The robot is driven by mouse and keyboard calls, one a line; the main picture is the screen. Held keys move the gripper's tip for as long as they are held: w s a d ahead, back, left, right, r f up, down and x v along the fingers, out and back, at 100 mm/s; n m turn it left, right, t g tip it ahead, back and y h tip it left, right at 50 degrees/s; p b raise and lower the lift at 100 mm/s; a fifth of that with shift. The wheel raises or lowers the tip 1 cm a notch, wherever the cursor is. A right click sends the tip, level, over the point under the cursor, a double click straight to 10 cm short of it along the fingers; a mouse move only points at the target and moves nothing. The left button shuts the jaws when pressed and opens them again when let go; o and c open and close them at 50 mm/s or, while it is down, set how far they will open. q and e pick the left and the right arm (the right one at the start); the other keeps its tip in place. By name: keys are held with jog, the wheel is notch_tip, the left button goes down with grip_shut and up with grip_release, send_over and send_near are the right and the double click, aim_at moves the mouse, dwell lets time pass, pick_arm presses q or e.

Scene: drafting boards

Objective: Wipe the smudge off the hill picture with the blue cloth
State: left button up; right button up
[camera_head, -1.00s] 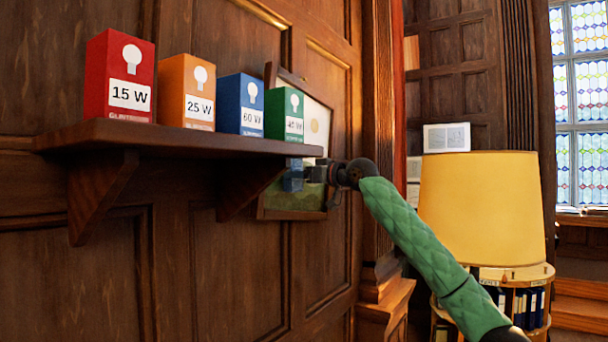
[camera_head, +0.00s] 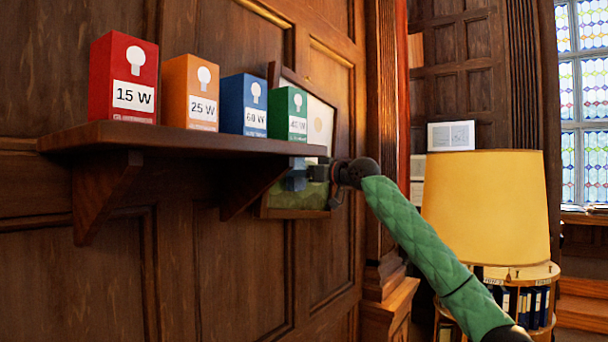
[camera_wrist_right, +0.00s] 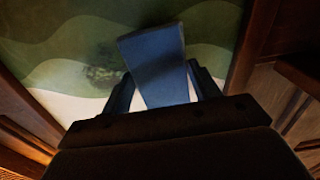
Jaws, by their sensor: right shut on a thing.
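The hill picture (camera_head: 322,125) hangs on the panelled wall, partly hidden behind the shelf and boxes. In the right wrist view the picture (camera_wrist_right: 55,45) shows green and pale hill bands. A dark smudge (camera_wrist_right: 100,72) lies on it, left of the cloth. My right gripper (camera_head: 310,174) is shut on the blue cloth (camera_head: 295,180), below the shelf's right end, in front of the picture. In the right wrist view the folded cloth (camera_wrist_right: 155,62) sticks out from the fingers over the picture; I cannot tell whether it touches. My left gripper is not in view.
A wooden shelf (camera_head: 190,140) on brackets juts out just above my gripper. It bears a red box (camera_head: 122,75), an orange box (camera_head: 188,92), a blue box (camera_head: 242,104) and a green box (camera_head: 287,113). A yellow lamp (camera_head: 487,205) stands to the right.

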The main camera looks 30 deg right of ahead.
jog(key=shift+w+a+p, duration=0.3)
jog(key=shift+w+p, duration=0.05)
jog(key=shift+w, duration=0.25)
dwell(0.3)
jog(key=w+d+f+p, duration=0.1)
jog(key=w+d, duration=0.1)
jog(key=d, duration=0.4)
jog(key=w+d+f, duration=0.1)
jog(key=w+d, duration=0.2)
jog(key=d, duration=0.4)
jog(key=shift+w+d+p, duration=0.15)
jog(key=shift+w+p, duration=0.1)
jog(key=shift+p, duration=0.1)
dwell(1.1)
